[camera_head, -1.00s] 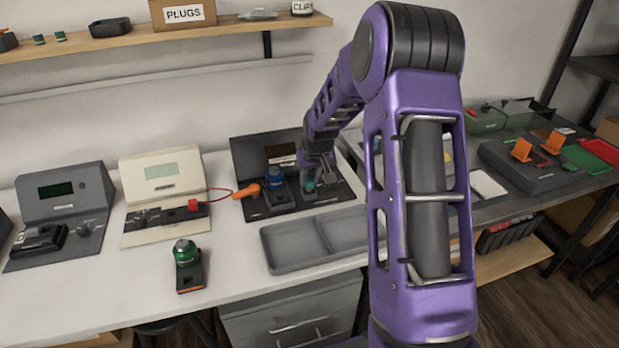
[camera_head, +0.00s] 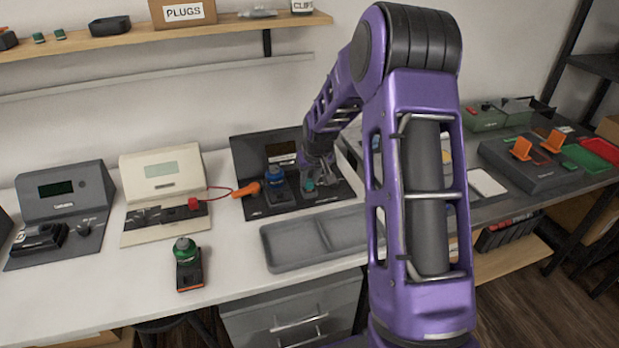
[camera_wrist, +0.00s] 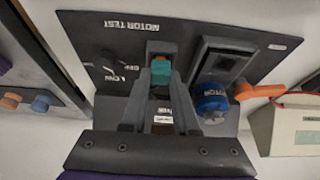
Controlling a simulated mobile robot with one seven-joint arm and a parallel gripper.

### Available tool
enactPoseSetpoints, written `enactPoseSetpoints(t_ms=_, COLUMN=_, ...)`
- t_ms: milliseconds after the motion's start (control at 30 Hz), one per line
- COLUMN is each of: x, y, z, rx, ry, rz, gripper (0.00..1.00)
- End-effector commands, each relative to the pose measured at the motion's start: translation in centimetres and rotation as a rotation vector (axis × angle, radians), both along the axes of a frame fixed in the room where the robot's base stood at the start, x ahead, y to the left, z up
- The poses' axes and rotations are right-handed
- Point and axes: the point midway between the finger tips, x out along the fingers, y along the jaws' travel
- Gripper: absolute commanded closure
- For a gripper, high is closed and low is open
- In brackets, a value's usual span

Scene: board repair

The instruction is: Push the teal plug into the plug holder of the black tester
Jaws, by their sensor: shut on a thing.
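The black tester (camera_head: 262,205) stands on the white bench and fills most of the wrist view (camera_wrist: 125,50), where its "MOTOR TEST" lettering appears upside down. My gripper (camera_wrist: 161,78) is shut on the teal plug (camera_wrist: 161,70), low over the tester's panel. The plug also shows as a small teal spot in the head view (camera_head: 309,185). In the wrist view the plug is at a dark block, the plug holder (camera_wrist: 153,45). The fingers hide part of both, and I cannot tell how deep the plug is.
Beside the plug, a blue-capped motor (camera_wrist: 210,100) sits on the tester, with an orange connector (camera_wrist: 258,91) close by. A grey divided tray (camera_head: 290,262) lies in front. A cream tester (camera_head: 160,172) and a green-topped unit (camera_head: 186,262) stand to the left.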

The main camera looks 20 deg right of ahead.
Motion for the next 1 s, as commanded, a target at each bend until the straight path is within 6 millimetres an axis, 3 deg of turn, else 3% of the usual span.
enactPoseSetpoints(t_ms=367, x=-0.05, y=0.02, z=-0.28, rx=0.000, ry=0.002, rz=0.000, gripper=1.00)
enactPoseSetpoints(t_ms=400, x=-0.05, y=0.02, z=-0.28, rx=0.000, ry=0.002, rz=0.000, gripper=0.64)
enactPoseSetpoints(t_ms=567, x=-0.04, y=0.01, z=-0.27, rx=0.000, ry=0.001, rz=0.000, gripper=0.36)
enactPoseSetpoints(t_ms=767, x=-0.02, y=0.00, z=-0.24, rx=0.000, ry=0.001, rz=0.000, gripper=0.36)
enactPoseSetpoints(t_ms=867, x=-0.02, y=0.00, z=-0.24, rx=0.000, ry=0.001, rz=0.000, gripper=0.20)
enactPoseSetpoints(t_ms=1000, x=-0.02, y=0.00, z=-0.23, rx=0.000, ry=0.001, rz=0.000, gripper=0.19)
